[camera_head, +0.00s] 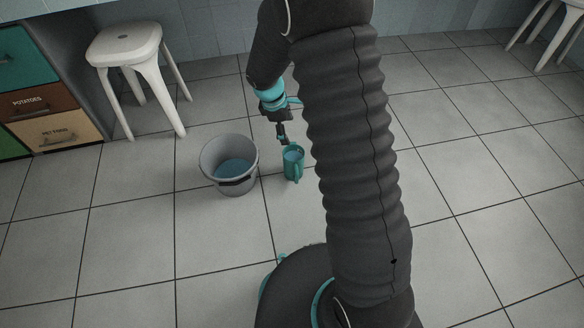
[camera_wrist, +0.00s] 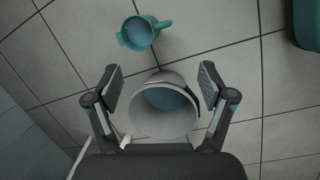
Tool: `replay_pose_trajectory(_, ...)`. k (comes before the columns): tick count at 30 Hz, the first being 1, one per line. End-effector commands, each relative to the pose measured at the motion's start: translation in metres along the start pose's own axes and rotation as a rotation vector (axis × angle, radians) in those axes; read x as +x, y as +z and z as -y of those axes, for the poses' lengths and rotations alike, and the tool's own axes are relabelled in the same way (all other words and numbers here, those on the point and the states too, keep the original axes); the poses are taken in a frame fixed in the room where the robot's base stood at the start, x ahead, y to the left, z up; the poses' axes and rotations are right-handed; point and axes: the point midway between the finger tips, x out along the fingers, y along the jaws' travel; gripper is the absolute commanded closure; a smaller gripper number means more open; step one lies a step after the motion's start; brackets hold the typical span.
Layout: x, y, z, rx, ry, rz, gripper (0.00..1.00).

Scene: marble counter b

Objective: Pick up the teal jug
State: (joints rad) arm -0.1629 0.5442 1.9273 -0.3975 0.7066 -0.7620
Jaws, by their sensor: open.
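The teal jug (camera_head: 293,163) stands upright on the tiled floor, just right of a grey bucket, in the head view. It holds something blue. In the wrist view the jug (camera_wrist: 139,33) is at the top, beyond my fingertips, with its handle pointing right. My gripper (camera_head: 283,138) is above and close to the jug in the head view, partly hidden by my arm. In the wrist view my gripper (camera_wrist: 161,88) is open, with its two fingers wide apart and nothing held between them. The jug is not between the fingers.
The grey bucket (camera_head: 222,185) with blue contents stands beside the jug; in the wrist view the bucket (camera_wrist: 160,122) shows between and below my fingers. A white stool (camera_head: 125,45) and a cabinet with coloured drawers (camera_head: 38,103) are at the left.

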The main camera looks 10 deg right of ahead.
Motion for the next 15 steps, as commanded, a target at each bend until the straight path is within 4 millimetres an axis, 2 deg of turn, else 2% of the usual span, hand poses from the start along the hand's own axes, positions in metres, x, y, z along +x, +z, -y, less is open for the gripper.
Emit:
replay_pose_trajectory(1, 0.026, -0.011, 0.001, -0.053, -0.015, 0.016, 0.19)
replay_pose_trajectory(6, 0.08, -0.032, 0.001, -0.191, -0.039, 0.046, 0.19)
replay_pose_trajectory(9, 0.099, -0.039, 0.003, -0.241, -0.049, 0.056, 0.19)
replay_pose_trajectory(15, 0.121, -0.043, 0.005, -0.275, -0.056, 0.062, 0.19)
